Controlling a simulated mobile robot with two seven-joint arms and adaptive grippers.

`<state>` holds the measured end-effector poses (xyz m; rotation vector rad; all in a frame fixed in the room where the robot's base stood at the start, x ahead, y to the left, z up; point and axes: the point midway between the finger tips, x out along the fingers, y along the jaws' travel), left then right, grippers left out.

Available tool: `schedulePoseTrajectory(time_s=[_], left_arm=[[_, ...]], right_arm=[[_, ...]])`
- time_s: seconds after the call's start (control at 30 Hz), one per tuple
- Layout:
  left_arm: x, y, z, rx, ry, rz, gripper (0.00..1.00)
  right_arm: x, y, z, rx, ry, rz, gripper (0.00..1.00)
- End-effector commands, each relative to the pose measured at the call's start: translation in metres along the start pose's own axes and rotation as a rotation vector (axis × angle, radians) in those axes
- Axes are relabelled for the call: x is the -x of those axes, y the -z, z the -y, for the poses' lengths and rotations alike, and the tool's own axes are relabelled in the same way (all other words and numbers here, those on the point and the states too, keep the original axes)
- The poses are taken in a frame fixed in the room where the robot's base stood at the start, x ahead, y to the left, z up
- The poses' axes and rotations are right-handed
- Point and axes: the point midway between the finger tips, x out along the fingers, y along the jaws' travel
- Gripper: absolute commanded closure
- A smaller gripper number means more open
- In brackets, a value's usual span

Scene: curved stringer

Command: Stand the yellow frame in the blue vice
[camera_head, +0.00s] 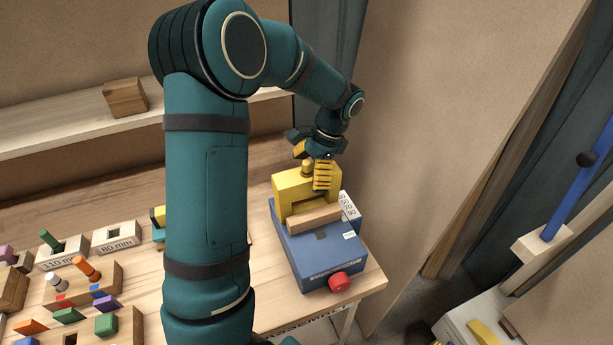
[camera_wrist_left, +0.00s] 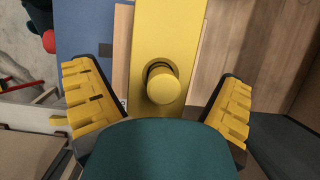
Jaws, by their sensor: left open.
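The yellow frame (camera_head: 293,187) stands upright in the blue vice (camera_head: 320,254), an arch with a round knob (camera_wrist_left: 163,85) on top. A wooden jaw strip (camera_head: 314,220) of the vice runs along its near side. In the left wrist view, wooden strips show on both sides of the frame (camera_wrist_left: 166,25); whether they touch it I cannot tell. My left gripper (camera_head: 314,172) is just above the frame, open. Its ridged yellow fingers (camera_wrist_left: 160,105) are apart on either side of the frame's top and knob, with gaps to both. My right gripper is not in view.
The vice has a red knob (camera_head: 339,281) at its front, near the table's right edge. Wooden blocks and small coloured pieces, including a labelled block (camera_head: 116,237), fill the table's left. A shelf with a wooden block (camera_head: 125,97) is behind.

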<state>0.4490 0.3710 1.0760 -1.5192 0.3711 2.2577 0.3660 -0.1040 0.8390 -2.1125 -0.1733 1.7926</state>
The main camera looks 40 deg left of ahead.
Motion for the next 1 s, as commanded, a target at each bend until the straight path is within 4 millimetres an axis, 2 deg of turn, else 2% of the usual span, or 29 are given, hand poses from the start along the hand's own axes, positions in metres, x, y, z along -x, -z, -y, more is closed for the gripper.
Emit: schedulePoseTrajectory(time_s=[0.03,0.3,0.5,0.7,1.0], left_arm=[[0.012,0.000,0.001,0.000,0.003,-0.005,0.04],[0.068,0.000,0.000,0.000,0.003,-0.004,0.04],[0.095,0.000,0.000,0.000,0.001,-0.002,0.04],[0.104,0.000,0.000,-0.001,0.000,-0.001,0.04],[0.104,0.000,0.000,0.000,0.000,-0.001,0.04]], right_arm=[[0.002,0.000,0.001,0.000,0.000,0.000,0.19],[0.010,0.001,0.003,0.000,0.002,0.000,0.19],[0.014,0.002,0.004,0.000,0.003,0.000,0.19],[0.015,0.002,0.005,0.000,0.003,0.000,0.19],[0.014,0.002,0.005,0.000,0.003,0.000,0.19]])
